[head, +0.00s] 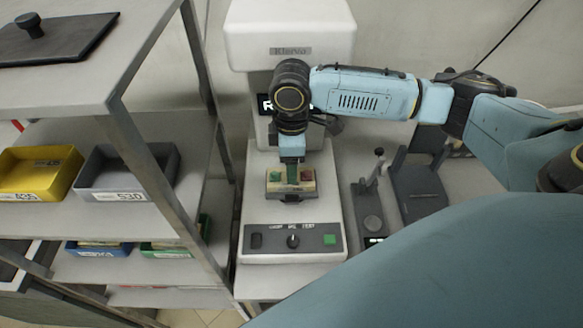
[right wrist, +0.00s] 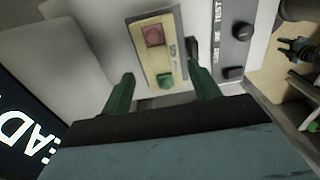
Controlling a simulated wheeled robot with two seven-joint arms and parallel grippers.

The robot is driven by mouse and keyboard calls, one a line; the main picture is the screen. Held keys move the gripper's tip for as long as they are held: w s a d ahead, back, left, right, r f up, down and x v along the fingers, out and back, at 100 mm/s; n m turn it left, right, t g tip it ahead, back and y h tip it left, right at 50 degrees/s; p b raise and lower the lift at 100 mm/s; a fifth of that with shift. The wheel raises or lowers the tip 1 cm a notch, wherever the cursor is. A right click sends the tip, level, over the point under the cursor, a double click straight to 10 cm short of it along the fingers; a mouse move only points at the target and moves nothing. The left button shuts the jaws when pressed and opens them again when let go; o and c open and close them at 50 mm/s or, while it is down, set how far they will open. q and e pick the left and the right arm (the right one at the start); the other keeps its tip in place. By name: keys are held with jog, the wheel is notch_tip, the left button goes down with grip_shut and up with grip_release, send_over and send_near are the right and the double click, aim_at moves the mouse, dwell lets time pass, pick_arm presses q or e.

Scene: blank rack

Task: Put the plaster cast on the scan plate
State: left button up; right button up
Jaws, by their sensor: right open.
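I cannot make out a clear plaster cast. A small cream block or tray (head: 290,188) with a red and a green square on top sits on the bed of the white machine (head: 253,215). It also shows in the right wrist view (right wrist: 157,50), with a grey border. My right gripper (head: 290,175) is above it, pointing down. In the right wrist view its two green fingers (right wrist: 162,85) are apart, with nothing held between them.
The machine's control panel (head: 292,241) is in front of the cream block. A rack at left holds a yellow bin (head: 40,192), a grey bin (head: 125,195) and lower bins. A dark upright holder (head: 415,190) stands behind the round plate at right.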

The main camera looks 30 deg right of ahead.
notch_tip(320, 180, up, 7)
jog(key=shift+r+p, duration=0.2)
jog(key=shift+p, duration=0.2)
